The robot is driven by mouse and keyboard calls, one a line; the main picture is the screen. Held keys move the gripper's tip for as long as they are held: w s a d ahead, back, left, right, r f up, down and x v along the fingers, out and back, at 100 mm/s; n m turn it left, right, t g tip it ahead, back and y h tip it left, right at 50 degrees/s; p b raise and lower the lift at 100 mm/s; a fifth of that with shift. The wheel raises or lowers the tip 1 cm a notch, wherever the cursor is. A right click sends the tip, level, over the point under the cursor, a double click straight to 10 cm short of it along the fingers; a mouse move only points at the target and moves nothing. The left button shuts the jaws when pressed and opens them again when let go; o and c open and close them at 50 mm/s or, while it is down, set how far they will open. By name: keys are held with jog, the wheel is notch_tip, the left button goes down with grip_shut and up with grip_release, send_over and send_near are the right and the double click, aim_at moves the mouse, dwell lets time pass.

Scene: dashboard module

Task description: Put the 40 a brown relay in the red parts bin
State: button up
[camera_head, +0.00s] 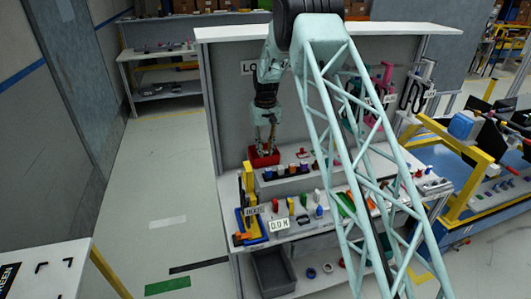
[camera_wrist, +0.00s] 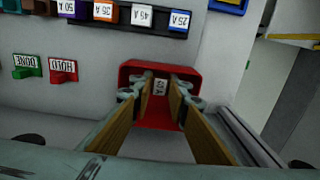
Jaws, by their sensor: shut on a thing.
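My gripper (camera_wrist: 161,88) is shut on the brown relay (camera_wrist: 160,87), whose white label, apparently reading 40 A, shows between the fingertips. Most of its body is hidden by the fingers. The red parts bin (camera_wrist: 137,69) is an open red box directly beneath the fingertips in the wrist view, with its walls around them. Whether the relay touches the bin floor cannot be told. In the head view, my gripper (camera_head: 267,143) points down over the red bin (camera_head: 263,161) at the bench's back left; the relay is not clear there.
A dark rack (camera_wrist: 130,18) holds several labelled relays beside the bin. Green (camera_wrist: 27,66) and red (camera_wrist: 63,70) label blocks stand nearby. In the head view, the grey back panel (camera_head: 232,115) rises behind the bin, and several colored parts crowd the bench front.

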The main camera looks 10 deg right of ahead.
aim_at(266, 152)
jog(key=shift+f, duration=0.6)
dwell(0.4)
jog(key=o, duration=0.8)
jog(key=shift+r, duration=0.1)
jog(key=shift+r, duration=2.55)
